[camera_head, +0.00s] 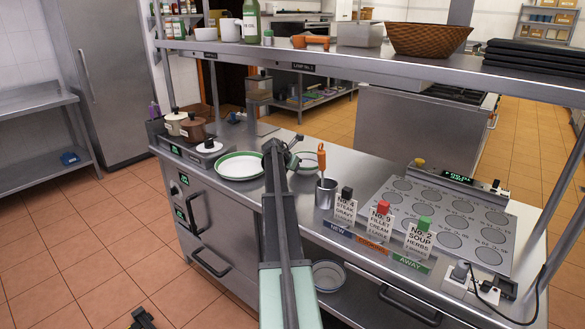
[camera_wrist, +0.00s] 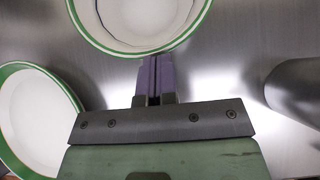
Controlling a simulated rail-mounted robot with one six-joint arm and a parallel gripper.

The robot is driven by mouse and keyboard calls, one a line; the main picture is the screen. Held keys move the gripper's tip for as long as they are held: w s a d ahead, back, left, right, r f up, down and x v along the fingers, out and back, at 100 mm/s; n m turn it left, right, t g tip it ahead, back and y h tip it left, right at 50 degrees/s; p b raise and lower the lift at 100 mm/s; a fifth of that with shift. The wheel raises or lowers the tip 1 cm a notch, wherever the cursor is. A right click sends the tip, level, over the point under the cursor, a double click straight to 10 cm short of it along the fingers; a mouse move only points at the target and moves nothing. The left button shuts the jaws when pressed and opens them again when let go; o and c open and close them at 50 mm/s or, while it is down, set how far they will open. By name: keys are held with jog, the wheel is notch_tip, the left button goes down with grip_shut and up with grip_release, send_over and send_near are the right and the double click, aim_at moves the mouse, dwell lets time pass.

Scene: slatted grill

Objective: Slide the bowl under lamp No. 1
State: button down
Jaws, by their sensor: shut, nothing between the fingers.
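A white bowl with a green rim (camera_head: 309,162) stands on the steel counter, partly hidden behind my arm's end in the head view. In the wrist view a green-rimmed bowl (camera_wrist: 140,38) is at the top, cut off by the frame edge. My gripper (camera_wrist: 154,60) is shut and empty, its purple fingertips at or just short of the bowl's near rim; contact is unclear. In the head view the arm's end (camera_head: 290,152) is just left of the bowl. Lamp labels (camera_head: 303,67) on the overhead shelf edge are too small to read surely.
A wider green-rimmed dish (camera_head: 239,166) stands left of my arm and shows in the wrist view (camera_wrist: 38,118). A steel utensil pot (camera_head: 325,194) stands to the right. Order tickets (camera_head: 381,223) line the front edge. Pots (camera_head: 193,128) stand at the left end.

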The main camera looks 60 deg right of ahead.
jog(key=a, duration=0.3)
jog(key=shift+w+a, duration=0.1)
jog(key=p+v, duration=0.7)
jog(key=v, duration=0.3)
jog(key=shift+a, duration=0.4)
jog(key=shift+w, duration=0.1)
jog(key=s+a+f+m+y, duration=0.1)
jog(key=s+a+m+y, duration=0.2)
jog(key=a, duration=1.8)
jog(key=s+a+f+m+y, duration=0.2)
jog(key=a+m, duration=0.6)
jog(key=a, duration=1.4)
jog(key=s+a+f+m+t+y, duration=0.1)
jog(key=s+a+m+y, duration=0.3)
jog(key=a, duration=1.8)
jog(key=shift+s+f+m, duration=0.35)
jog(key=shift+f+m, duration=0.15)
jog(key=shift+m, duration=0.4)
